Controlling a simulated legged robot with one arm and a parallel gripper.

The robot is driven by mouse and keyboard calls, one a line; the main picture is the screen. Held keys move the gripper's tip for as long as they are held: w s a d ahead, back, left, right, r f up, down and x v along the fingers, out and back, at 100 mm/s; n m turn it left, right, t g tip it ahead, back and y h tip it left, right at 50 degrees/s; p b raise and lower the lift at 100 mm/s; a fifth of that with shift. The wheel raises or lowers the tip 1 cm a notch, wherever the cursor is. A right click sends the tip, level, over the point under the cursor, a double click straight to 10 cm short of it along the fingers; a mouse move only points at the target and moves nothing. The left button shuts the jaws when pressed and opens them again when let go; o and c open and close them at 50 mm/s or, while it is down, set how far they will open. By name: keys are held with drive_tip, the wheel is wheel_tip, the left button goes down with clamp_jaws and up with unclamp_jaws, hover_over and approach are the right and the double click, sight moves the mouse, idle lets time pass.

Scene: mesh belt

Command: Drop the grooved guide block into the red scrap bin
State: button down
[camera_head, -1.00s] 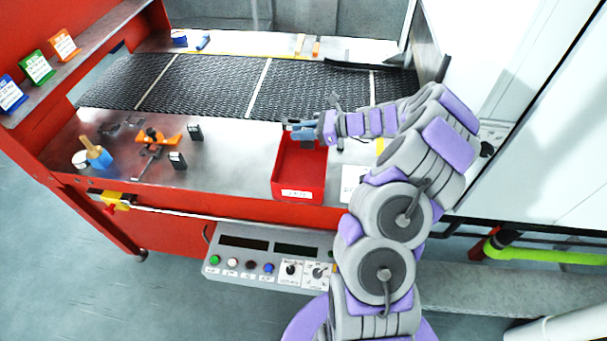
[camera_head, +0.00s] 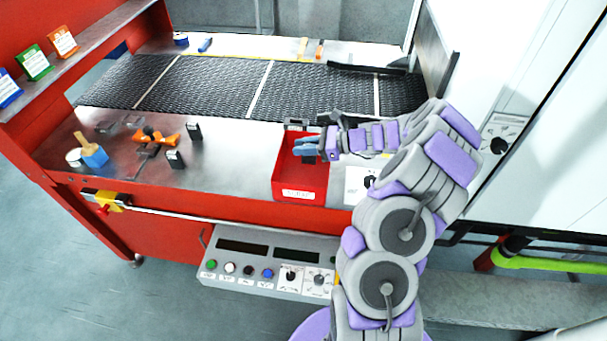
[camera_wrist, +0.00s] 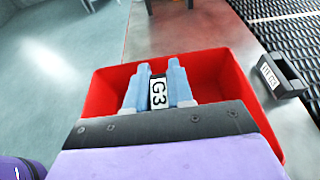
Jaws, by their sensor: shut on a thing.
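My gripper (camera_head: 300,147) is over the red scrap bin (camera_head: 300,194) near its back. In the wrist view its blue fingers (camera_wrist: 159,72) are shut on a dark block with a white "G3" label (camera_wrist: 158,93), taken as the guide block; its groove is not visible. The red bin (camera_wrist: 100,85) lies beneath the fingers, with its rim around them in that view. I cannot tell how far the block is above the bin floor. In the head view the held block is mostly hidden by the fingers.
Another dark labelled block (camera_head: 297,125) stands behind the bin; it also shows in the wrist view (camera_wrist: 280,75). The mesh belt (camera_head: 215,88) runs behind.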

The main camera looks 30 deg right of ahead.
drive_tip(key=shift+d, duration=0.1)
drive_tip(key=c, duration=1.1)
unclamp_jaws()
drive_tip(key=shift+d, duration=0.3)
drive_tip(key=shift+o, duration=1)
drive_tip(key=shift+a, duration=0.15)
drive_tip(key=p+v, duration=0.1)
drive_tip(key=v, duration=0.6)
drive_tip(key=shift+d+p, duration=0.2)
drive_tip(key=shift+p, duration=0.1)
drive_tip(key=shift+s, duration=0.1)
